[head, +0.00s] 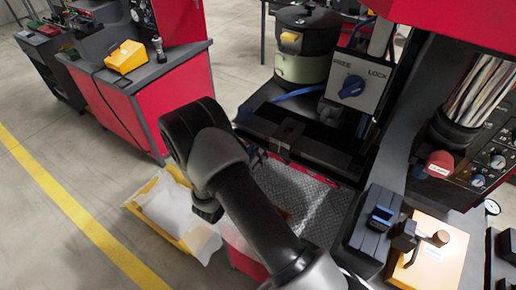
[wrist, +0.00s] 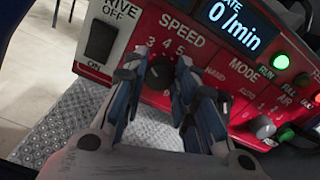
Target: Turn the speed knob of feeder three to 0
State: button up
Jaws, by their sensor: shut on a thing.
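In the wrist view, the dark grey speed knob (wrist: 160,72) sits on a red control panel (wrist: 140,42) under the word SPEED. My gripper (wrist: 157,78) has its blue-padded fingers on either side of the knob and is shut on it. Scale numbers around 3 to 5 show above the knob; the rest of the scale and the knob's pointer are hidden or unclear. The display (wrist: 235,22) reads 0/min. No feeder number is readable here. In the head view my arm covers the gripper and this panel.
A black drive switch (wrist: 101,40) is left of the knob; a mode knob (wrist: 263,127) and a lit green RUN lamp (wrist: 280,62) are right. In the head view, a FREE/LOCK box (head: 345,68) and a yellow tray (head: 160,225) are near my arm. Open floor lies left.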

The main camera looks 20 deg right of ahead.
jog(key=shift+a+f+n+p, duration=0.1)
jog(key=shift+n+p, duration=1)
jog(key=shift+n, duration=2.55)
jog(key=shift+f+n+p, duration=0.1)
jog(key=shift+n+p, duration=1)
jog(key=shift+n, duration=2.55)
jog(key=o, duration=1)
jog(key=shift+w, duration=0.1)
jog(key=shift+o, duration=0.2)
jog(key=v, duration=1.2)
